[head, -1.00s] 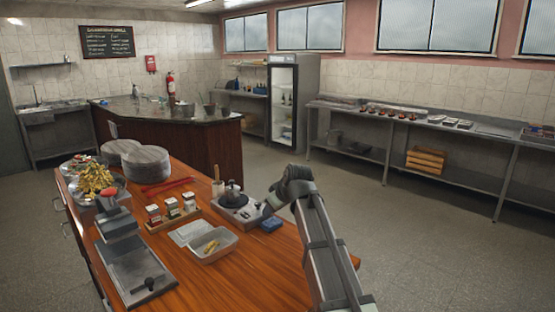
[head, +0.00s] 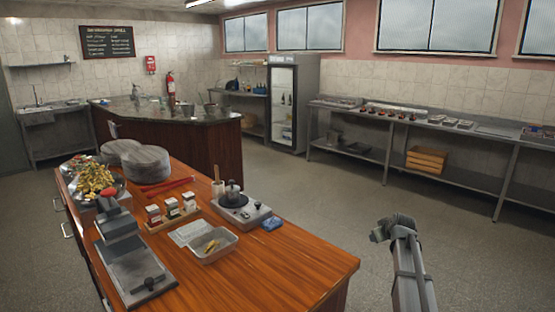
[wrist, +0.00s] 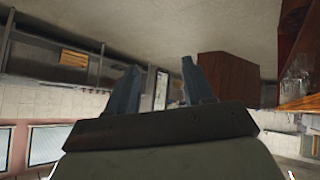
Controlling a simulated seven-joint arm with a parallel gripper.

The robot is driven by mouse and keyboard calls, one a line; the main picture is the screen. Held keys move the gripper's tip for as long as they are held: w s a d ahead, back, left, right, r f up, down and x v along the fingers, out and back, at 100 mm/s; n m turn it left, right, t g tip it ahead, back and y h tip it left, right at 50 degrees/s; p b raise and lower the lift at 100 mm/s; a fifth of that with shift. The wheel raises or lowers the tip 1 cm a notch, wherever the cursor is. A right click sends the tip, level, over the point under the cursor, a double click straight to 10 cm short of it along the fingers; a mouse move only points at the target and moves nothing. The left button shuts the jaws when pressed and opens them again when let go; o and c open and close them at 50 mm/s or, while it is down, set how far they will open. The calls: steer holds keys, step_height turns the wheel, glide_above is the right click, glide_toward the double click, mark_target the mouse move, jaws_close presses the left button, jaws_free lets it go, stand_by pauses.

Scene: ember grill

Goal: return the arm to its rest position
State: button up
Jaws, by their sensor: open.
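My arm stands to the right of the wooden counter (head: 290,262) in the head view, over open floor. My gripper shows in the wrist view (wrist: 158,85) with its two dark fingers apart and nothing between them. In the head view the fingertips are too small to make out at the arm's end. The gripper is clear of the counter and touches nothing that I can see.
On the counter are a small burner unit (head: 241,211), a clear tub (head: 214,246), a blue item (head: 272,223), spice jars (head: 172,209) and a platter of food (head: 92,180). A steel shelf table (head: 420,120) lines the back wall. The floor between is free.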

steer(key=s+a+f+m+g, duration=0.1)
steer(key=s+a+f+g, duration=0.25)
steer(key=s+f, duration=0.65)
steer(key=s+a+f+m+g+y, duration=0.15)
steer(key=s+a+f, duration=0.4)
steer(key=f, duration=0.85)
steer(key=s+a+f+g, duration=0.35)
steer(key=s+f, duration=0.55)
steer(key=f, duration=0.4)
steer(key=s+a+f+g, duration=0.2)
steer(key=s+f, duration=0.1)
steer(key=s, duration=0.9)
steer(key=s+a+f+g+h, duration=0.1)
steer(key=s+a+f+g, duration=0.2)
steer(key=s, duration=1)
steer(key=s+a+f+m+g, duration=0.1)
steer(key=s+f, duration=0.4)
steer(key=s, duration=0.7)
steer(key=shift+s+a+g, duration=0.4)
steer(key=shift+a+g, duration=0.35)
steer(key=shift+a, duration=0.4)
